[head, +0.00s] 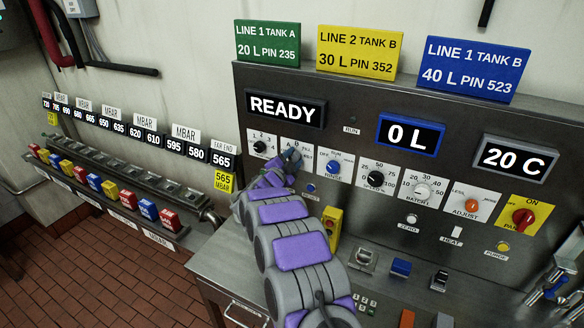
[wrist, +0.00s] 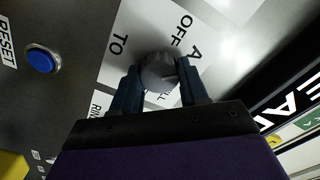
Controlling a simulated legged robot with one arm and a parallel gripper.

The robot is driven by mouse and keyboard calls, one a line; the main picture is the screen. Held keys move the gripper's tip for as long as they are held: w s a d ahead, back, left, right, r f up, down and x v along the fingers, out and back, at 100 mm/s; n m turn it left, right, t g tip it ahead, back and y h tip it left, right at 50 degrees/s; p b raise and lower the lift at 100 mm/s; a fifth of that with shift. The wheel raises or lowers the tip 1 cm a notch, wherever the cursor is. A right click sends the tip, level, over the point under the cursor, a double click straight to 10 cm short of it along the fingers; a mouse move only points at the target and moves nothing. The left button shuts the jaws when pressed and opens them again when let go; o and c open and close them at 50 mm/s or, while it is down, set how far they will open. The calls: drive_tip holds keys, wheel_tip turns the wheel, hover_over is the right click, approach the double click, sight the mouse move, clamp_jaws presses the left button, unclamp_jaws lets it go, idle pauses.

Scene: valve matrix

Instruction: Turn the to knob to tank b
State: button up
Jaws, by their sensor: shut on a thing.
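The TO knob is a round grey knob (wrist: 158,70) on a white label plate (wrist: 118,48) marked TO, OFF and A. Part of the plate's lettering is hidden behind my fingers. In the wrist view my gripper (wrist: 158,84) has one dark finger on each side of the knob and is shut on it. In the head view my gripper (head: 291,160) is at the plate with A and B at its top, and it mostly hides the knob. I cannot tell clearly which mark the knob points to.
The steel panel has a READY display (head: 286,107), a 0 L display (head: 410,134) and a 20 C display (head: 515,158). A blue RESET button (wrist: 42,60) is beside the plate. To the right are a RUN/RINSE knob (head: 333,168), speed knob (head: 376,179) and red knob (head: 523,216).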

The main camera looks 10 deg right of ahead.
drive_tip(key=m+b, duration=0.4)
drive_tip(key=b, duration=0.1)
drive_tip(key=shift+f, duration=0.25)
drive_tip(key=m+b, duration=0.3)
drive_tip(key=shift+m, duration=0.4)
drive_tip(key=o, duration=1.1)
drive_tip(key=shift+r, duration=0.1)
drive_tip(key=shift+c, duration=0.2)
drive_tip(key=shift+s, duration=0.1)
drive_tip(key=p+v, duration=0.2)
drive_tip(key=v, duration=1.5)
drive_tip(key=shift+a, duration=0.1)
